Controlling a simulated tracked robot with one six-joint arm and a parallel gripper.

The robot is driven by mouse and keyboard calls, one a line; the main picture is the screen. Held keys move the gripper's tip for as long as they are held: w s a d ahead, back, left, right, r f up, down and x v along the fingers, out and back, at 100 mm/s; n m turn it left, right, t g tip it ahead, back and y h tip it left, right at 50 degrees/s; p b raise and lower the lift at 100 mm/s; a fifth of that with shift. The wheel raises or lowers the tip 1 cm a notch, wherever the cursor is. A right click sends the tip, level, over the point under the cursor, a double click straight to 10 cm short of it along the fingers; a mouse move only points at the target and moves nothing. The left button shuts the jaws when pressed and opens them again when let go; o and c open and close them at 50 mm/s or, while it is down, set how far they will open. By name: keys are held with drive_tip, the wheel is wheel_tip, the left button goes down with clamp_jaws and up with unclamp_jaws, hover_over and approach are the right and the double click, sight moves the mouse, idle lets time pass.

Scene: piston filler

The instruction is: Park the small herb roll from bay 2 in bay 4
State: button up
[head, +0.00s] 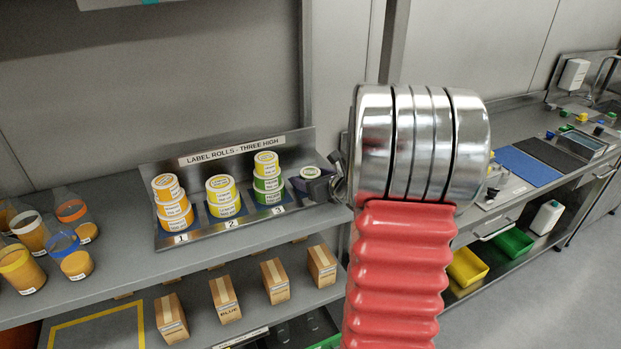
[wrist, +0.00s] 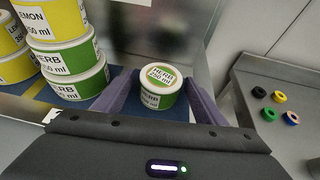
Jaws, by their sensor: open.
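The small herb roll (wrist: 161,88), white-lidded with a green band, stands upright on the blue floor of the bay right of bay 3; that bay's number is hidden. It also shows in the head view (head: 310,172). My gripper (wrist: 157,84) is open, with one purple finger on each side of the roll; whether either touches it I cannot tell. In the head view my gripper (head: 322,186) is at the right end of the label-roll rack (head: 245,152). Bay 2 holds a stack of yellow rolls (head: 223,197), with no green roll on top.
Bay 3 has a yellow lemon roll (head: 266,164) on green herb rolls (head: 268,190), close left of my gripper. Bay 1 holds a yellow-orange stack (head: 172,203). The rack's back panel stands behind. Cartons (head: 275,280) sit on the shelf below. Jars (head: 75,220) stand far left.

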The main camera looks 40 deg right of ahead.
drive_tip(key=v, duration=1.1)
drive_tip(key=shift+s+r, duration=0.1)
drive_tip(key=shift+s, duration=0.1)
drive_tip(key=shift+a, duration=0.1)
idle(0.3)
drive_tip(key=shift+w+a, duration=0.2)
drive_tip(key=shift+a, duration=0.1)
drive_tip(key=a+r+n+g+y, duration=0.2)
drive_tip(key=a+n+g+y, duration=0.35)
drive_tip(key=a+n, duration=1.75)
drive_tip(key=s+a+r+n+g+h, duration=0.1)
drive_tip(key=s+a+n+g+h, duration=0.1)
drive_tip(key=s+a+n, duration=0.9)
drive_tip(key=s+n, duration=0.3)
drive_tip(key=n, duration=0.1)
drive_tip(key=shift+h, duration=0.35)
